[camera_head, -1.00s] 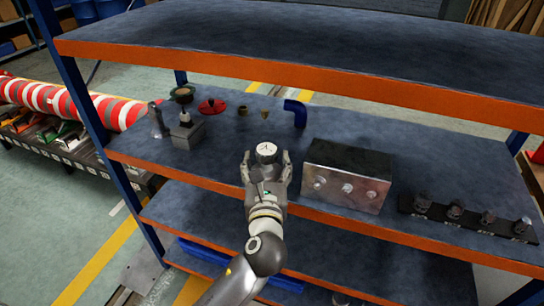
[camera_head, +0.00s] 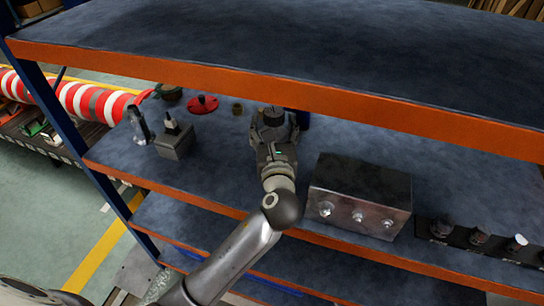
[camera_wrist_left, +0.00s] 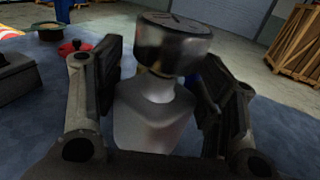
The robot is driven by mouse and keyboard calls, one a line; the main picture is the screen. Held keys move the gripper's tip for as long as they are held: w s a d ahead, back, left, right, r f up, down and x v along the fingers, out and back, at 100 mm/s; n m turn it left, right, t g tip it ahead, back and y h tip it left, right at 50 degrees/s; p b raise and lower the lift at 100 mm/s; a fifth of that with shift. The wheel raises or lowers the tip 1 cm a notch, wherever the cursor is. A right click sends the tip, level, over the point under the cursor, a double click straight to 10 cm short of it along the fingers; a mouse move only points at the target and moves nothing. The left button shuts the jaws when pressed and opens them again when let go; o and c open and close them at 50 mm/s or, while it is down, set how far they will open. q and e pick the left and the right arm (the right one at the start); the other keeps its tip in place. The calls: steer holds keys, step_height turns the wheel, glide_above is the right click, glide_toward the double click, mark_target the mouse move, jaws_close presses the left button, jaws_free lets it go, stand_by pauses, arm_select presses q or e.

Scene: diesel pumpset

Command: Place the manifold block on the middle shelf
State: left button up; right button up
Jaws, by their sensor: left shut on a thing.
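My left gripper (camera_head: 275,130) is shut on a silver metal piece with a narrow neck and a dark round gauge-like head, which looks to be the manifold block (camera_head: 273,116). In the left wrist view the piece (camera_wrist_left: 155,115) is upright between the two fingers. The gripper is over the back part of the middle shelf (camera_head: 235,185), below the top shelf's orange front edge. Whether the piece's underside touches the shelf is hidden. My right gripper is not in view.
A metal box with three knobs (camera_head: 360,195) stands right of the gripper, and a dark rack of fittings (camera_head: 475,240) further right. The top shelf (camera_head: 300,45) overhangs.

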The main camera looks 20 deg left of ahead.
arm_select(q)
steer(key=f, duration=0.3)
steer(key=shift+s+f, duration=0.25)
steer(key=shift+f, duration=0.35)
step_height(320, 180, down, 2)
steer(key=shift+w+f+b, duration=0.1)
steer(key=shift+f+b, duration=0.15)
steer(key=shift+b, duration=0.1)
steer(key=shift+f, duration=0.4)
steer(key=o, duration=1)
steer(key=shift+f, duration=0.2)
steer(key=o, duration=0.4)
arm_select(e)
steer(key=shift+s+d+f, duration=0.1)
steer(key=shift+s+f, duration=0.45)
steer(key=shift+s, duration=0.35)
